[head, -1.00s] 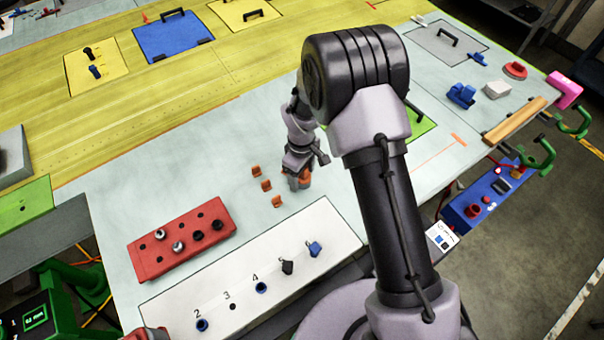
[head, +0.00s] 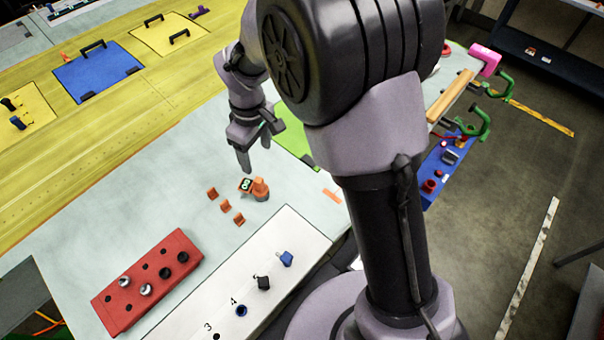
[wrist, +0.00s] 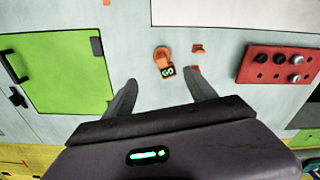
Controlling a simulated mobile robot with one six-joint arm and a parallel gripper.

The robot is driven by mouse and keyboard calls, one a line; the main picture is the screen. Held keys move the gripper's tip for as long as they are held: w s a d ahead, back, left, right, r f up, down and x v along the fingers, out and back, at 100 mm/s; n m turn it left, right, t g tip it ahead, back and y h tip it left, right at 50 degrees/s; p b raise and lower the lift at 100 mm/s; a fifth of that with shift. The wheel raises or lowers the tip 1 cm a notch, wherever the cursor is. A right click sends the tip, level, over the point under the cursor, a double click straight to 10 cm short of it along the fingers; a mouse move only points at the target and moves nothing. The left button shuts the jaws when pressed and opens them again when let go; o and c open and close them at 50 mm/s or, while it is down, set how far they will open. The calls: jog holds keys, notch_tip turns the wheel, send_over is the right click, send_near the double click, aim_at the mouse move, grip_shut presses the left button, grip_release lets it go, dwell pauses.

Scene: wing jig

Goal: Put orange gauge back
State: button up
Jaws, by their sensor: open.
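The orange gauge (head: 259,188) stands on the pale table top, with a small dark display reading GO in green on its side. It also shows in the wrist view (wrist: 162,56). Three small orange brackets (head: 225,205) sit in a row just left of it in the head view; the gauge is beside them, apart from them. My gripper (head: 256,154) is open and empty, above and behind the gauge. In the wrist view my fingertips (wrist: 160,83) are spread, with the gauge beyond the gap between them.
A red block with holes and several pegs (head: 150,282) lies front left. A white numbered strip (head: 222,298) with blue and black pieces runs along the front edge. A green panel (wrist: 60,72) lies to the gauge's other side. Table around the gauge is mostly clear.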

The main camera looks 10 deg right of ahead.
jog(key=s+d+r+m+t+y, duration=0.1)
jog(key=s+d+r+m, duration=0.25)
jog(key=r, duration=0.25)
jog(key=s+d+r+m+t, duration=0.1)
jog(key=s+d+r+m, duration=0.1)
jog(key=s+r, duration=0.3)
jog(key=s+d+r+m+t, duration=0.1)
jog(key=s+d+r+m, duration=0.1)
jog(key=s, duration=0.5)
jog(key=s+d+r+m+t, duration=0.2)
jog(key=s+r+m, duration=0.2)
jog(key=s+m, duration=0.2)
jog(key=shift+s+r+y, duration=0.15)
jog(key=shift+s+y, duration=0.25)
jog(key=shift+s, duration=0.2)
jog(key=shift+a, duration=0.1)
